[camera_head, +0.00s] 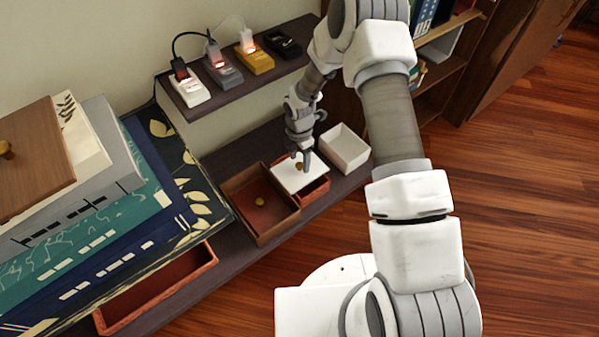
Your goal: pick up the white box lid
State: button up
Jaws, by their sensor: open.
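The white box lid (289,178) is a flat white panel with a small gold knob (299,166). It lies tilted on a small red box (318,190) on the lower dark shelf. My gripper (301,161) points down at the knob with its fingers open, close around or just above it. I cannot tell whether the fingers touch the knob. The fingers hide part of the lid's far right side.
An open white box (343,148) stands to the right of the lid. A brown box (258,205) with a gold-knobbed reddish panel inside stands to the left. A red tray (160,290) and a large book stack (95,200) lie farther left. Switch-like devices (220,70) stand on the upper shelf.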

notch_tip(320, 180, down, 2)
jog(key=shift+r, duration=0.1)
grip_shut()
jog(key=shift+r, duration=0.15)
dwell(0.4)
